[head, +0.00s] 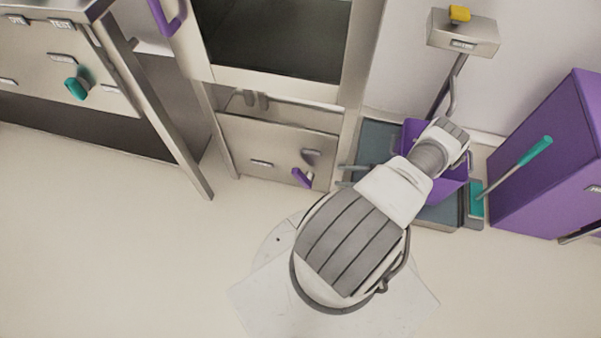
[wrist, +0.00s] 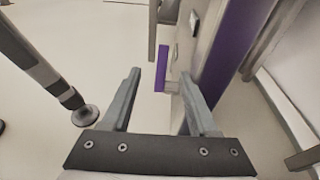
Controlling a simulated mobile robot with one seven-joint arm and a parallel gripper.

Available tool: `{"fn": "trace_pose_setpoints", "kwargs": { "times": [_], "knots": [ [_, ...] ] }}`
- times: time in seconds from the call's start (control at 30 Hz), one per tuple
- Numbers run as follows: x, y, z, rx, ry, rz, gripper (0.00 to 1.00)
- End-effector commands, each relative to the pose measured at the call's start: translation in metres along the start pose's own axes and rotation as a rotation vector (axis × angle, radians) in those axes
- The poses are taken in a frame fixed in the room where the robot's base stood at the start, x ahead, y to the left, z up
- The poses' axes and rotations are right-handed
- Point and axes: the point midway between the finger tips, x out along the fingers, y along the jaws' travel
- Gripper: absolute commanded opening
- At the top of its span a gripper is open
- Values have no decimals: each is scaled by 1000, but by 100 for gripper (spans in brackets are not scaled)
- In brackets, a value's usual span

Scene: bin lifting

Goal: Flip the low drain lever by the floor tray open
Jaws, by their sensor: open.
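The drain lever (head: 302,177) has a purple grip and sits low on the steel cabinet's front panel, left of the dark floor tray (head: 375,140). Its purple grip stands upright in the wrist view (wrist: 161,68), beyond the fingertips and between them in the picture. My gripper (head: 341,175) is open and empty, low by the tray's left side, with its grey fingers pointing left toward the lever. A gap shows between fingers and lever in the head view. Both fingers show in the wrist view (wrist: 160,73). My arm hides part of the tray.
A purple bin (head: 412,130) stands on the tray, partly behind my arm. A table leg (wrist: 40,70) stands left of the fingers. The floor before the panel is clear.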

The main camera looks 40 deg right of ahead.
Motion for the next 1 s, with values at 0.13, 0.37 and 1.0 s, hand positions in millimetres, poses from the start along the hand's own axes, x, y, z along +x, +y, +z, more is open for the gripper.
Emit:
{"fn": "trace_pose_setpoints", "kwargs": {
  "times": [0.13, 0.37, 1.0],
  "knots": [
    [-10, -3, 35, -2, 76, 30, 60],
    [9, 9, 24, 8, 151, -37, 60],
    [100, 7, 0, 9, 171, -57, 60]
  ]
}}
